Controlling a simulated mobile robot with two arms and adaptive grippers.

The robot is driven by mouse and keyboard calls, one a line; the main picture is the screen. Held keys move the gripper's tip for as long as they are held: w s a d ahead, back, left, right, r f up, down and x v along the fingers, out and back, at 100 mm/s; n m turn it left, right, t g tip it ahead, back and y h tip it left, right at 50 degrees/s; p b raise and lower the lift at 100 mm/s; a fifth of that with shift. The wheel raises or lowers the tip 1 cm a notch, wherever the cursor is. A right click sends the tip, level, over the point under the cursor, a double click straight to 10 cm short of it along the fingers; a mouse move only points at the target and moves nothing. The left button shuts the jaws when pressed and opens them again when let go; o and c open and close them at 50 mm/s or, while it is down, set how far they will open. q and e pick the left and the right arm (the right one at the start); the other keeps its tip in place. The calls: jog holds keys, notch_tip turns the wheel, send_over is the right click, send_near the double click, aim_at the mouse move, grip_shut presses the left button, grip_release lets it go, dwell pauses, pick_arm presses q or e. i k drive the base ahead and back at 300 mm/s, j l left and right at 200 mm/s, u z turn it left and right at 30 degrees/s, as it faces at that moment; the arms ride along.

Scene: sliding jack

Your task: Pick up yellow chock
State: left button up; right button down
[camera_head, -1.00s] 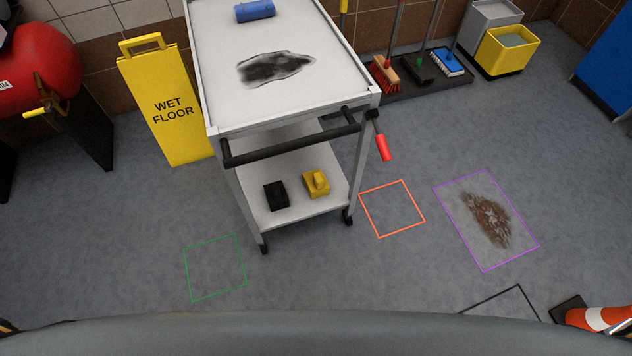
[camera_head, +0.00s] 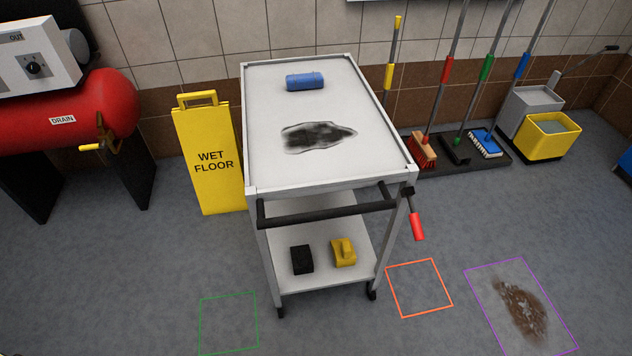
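The yellow chock (camera_head: 343,253) sits on the lower shelf of the white cart (camera_head: 318,274), toward the shelf's right side. A black block (camera_head: 302,259) sits just left of it on the same shelf, a little apart. The cart's black push handle (camera_head: 325,208) runs across the front above the shelf. Neither of my grippers shows in the head view, so their state and place are hidden.
A blue roll (camera_head: 306,81) and a dark stain lie on the cart top. A red-gripped lever (camera_head: 417,226) sticks out at the right. A yellow wet floor sign (camera_head: 209,160) stands left. Green (camera_head: 229,323) and orange (camera_head: 419,288) outlines mark bare floor in front.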

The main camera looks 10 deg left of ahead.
aim_at(345, 255)
jog(key=i+l+u, duration=0.1)
jog(key=l, duration=0.2)
jog(key=i+l+u, duration=0.1)
jog(key=l, duration=0.2)
jog(key=i+l+u, duration=0.15)
jog(key=l, duration=0.15)
jog(key=i+l+u, duration=0.1)
jog(key=l, duration=0.25)
